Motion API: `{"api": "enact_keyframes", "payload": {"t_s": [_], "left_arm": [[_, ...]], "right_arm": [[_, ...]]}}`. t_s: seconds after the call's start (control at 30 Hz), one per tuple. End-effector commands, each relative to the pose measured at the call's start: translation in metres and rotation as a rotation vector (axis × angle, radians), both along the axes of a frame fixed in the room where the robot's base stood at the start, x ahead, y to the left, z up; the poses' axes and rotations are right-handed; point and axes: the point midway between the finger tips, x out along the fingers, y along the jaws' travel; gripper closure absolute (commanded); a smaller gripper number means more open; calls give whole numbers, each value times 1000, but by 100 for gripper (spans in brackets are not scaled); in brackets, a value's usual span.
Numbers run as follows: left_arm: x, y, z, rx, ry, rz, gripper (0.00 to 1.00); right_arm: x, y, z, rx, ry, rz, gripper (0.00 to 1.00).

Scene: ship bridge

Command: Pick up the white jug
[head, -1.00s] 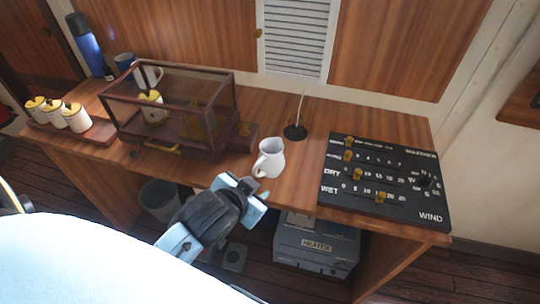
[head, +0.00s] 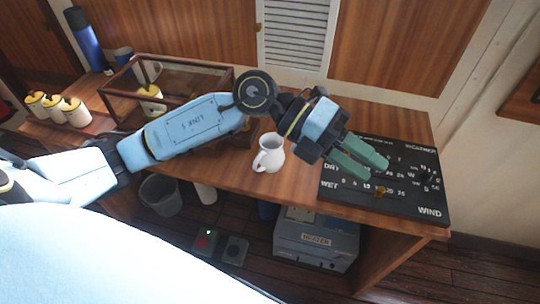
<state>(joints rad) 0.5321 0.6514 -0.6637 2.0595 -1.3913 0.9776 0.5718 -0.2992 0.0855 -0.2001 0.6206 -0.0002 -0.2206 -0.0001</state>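The white jug (head: 269,155) stands upright on the wooden desk (head: 235,178), near its front edge, with its handle to the left. My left gripper (head: 366,160) is to the right of the jug, over the black weather board, and apart from the jug. Its two green fingers show with a gap between them and nothing held. My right gripper is not in view.
The black weather board (head: 432,197) with brass knobs lies on the right of the desk. A glass case (head: 118,84) stands at the left, partly hidden by my arm. Yellow-lidded pots (head: 76,113) are further left. A grey heater box (head: 316,243) and a bin (head: 161,196) are under the desk.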

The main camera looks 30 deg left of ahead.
Motion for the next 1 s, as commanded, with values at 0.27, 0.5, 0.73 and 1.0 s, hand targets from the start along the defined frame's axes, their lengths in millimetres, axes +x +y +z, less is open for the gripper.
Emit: {"api": "enact_keyframes", "payload": {"t_s": [0.27,0.5,0.73,1.0], "left_arm": [[37,131,-62,851,-37,-21,63],[52,216,-54,1232,23,81,63],[52,229,-78,1287,43,98,63],[52,227,-125,1282,40,96,63]], "right_arm": [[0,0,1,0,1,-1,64],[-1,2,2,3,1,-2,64],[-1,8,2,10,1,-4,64],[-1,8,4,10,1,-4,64]]}}
